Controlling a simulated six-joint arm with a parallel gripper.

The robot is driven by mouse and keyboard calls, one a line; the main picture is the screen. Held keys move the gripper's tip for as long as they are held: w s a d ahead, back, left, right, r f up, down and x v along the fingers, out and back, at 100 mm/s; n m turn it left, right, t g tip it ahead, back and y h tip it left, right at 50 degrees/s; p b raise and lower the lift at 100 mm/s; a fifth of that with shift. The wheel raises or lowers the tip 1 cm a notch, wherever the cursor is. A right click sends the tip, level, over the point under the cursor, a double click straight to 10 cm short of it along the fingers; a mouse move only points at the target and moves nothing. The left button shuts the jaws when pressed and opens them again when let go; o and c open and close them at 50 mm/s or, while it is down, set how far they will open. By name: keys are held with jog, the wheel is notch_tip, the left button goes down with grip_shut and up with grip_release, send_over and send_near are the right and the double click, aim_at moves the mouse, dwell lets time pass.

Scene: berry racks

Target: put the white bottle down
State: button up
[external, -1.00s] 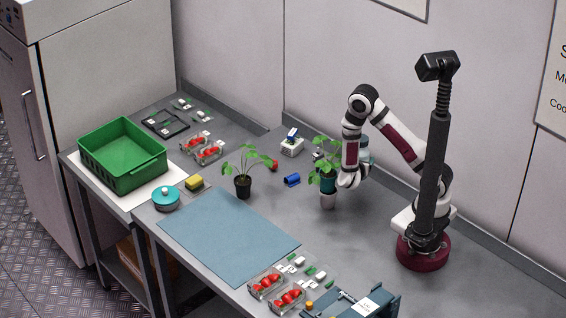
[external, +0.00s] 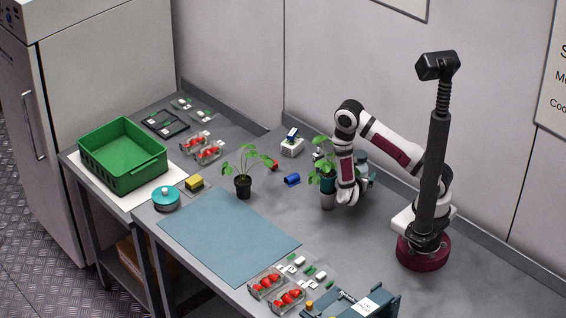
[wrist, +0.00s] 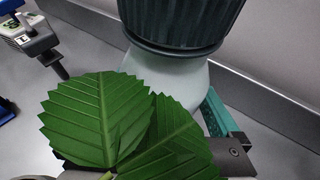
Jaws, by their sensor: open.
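The white bottle (wrist: 180,80) stands close in the wrist view, with a dark ribbed cap (wrist: 185,22) above its pale body. Green leaves (wrist: 110,120) cover its lower part, so its base and its contact with the table are hidden. My gripper (external: 366,180) is low at the back of the table, mostly hidden behind my wrist there. Its jaws are open beside the bottle; a dark finger and teal part show at lower right in the wrist view.
A blue item (external: 292,180) and a small white device (external: 292,148) lie farther left. The wall (external: 400,80) is close behind. The blue mat (external: 228,235) is bare.

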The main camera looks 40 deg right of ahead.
jog(key=shift+r, duration=0.15)
jog(key=v, duration=1.2)
jog(key=shift+a, duration=0.1)
jog(key=s+d+r+m+g+y, duration=0.3)
jog(key=s+r+m+g+y, duration=0.35)
jog(key=m, duration=0.95)
jog(key=s+a+r+m+t+y, duration=0.1)
jog(key=a+r+m+t+y, duration=0.25)
jog(key=r+m, duration=0.35)
jog(key=a+r+m+t+y, duration=0.3)
jog(key=r+m+y, duration=0.15)
jog(key=r, duration=0.45)
jog(key=s+f+m+g, duration=0.2)
jog(key=s+f+g, duration=0.4)
jog(key=s+f, duration=0.1)
jog(key=shift+s+h, duration=0.45)
jog(key=shift+s, duration=0.1)
